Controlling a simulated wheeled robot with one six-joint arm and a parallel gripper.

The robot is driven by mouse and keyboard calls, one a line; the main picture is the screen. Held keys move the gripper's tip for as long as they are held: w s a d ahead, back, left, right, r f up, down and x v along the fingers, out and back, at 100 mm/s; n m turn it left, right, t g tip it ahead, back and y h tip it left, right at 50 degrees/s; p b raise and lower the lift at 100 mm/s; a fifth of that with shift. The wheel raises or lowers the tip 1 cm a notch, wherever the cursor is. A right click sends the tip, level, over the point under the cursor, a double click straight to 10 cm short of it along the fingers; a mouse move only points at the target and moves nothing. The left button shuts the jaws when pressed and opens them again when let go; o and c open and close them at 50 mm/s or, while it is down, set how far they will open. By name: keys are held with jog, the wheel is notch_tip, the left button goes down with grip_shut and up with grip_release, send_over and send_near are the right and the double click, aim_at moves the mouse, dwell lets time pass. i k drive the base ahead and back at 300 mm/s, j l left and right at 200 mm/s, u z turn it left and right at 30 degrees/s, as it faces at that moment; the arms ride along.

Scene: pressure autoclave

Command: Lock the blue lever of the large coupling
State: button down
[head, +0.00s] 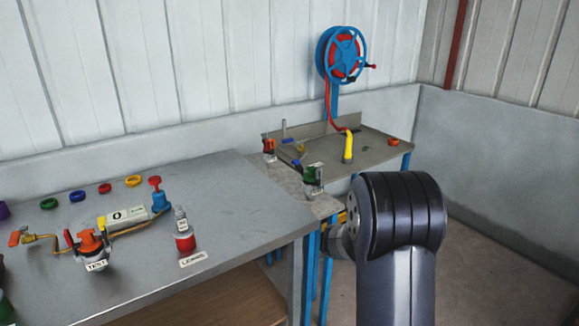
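Small blue parts (299,147) show on the far bench, between a red-topped coupling (268,146) and a green coupling (313,177). They are too small for me to tell whether one is the blue lever of the large coupling, or how it is set. The green coupling stands upright near the bench's front edge with a dark handle at its side. My dark arm fills the lower right. The fingers of my gripper are hidden behind it or out of view, so I cannot see whether they hold anything.
The near grey bench (225,215) holds an orange TEST coupling (90,242), a red-bodied container (184,241), a blue valve (159,200) and several coloured rings. Floor at right is clear.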

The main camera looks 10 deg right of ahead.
aim_at(298, 165)
jog(key=u, duration=1.35)
jog(key=i+l, duration=0.25)
jog(key=l, duration=0.2)
jog(key=i+l, duration=0.2)
jog(key=l, duration=0.2)
jog(key=i+l, duration=0.25)
jog(key=l, duration=0.2)
jog(key=i+l, duration=0.2)
jog(key=l, duration=0.2)
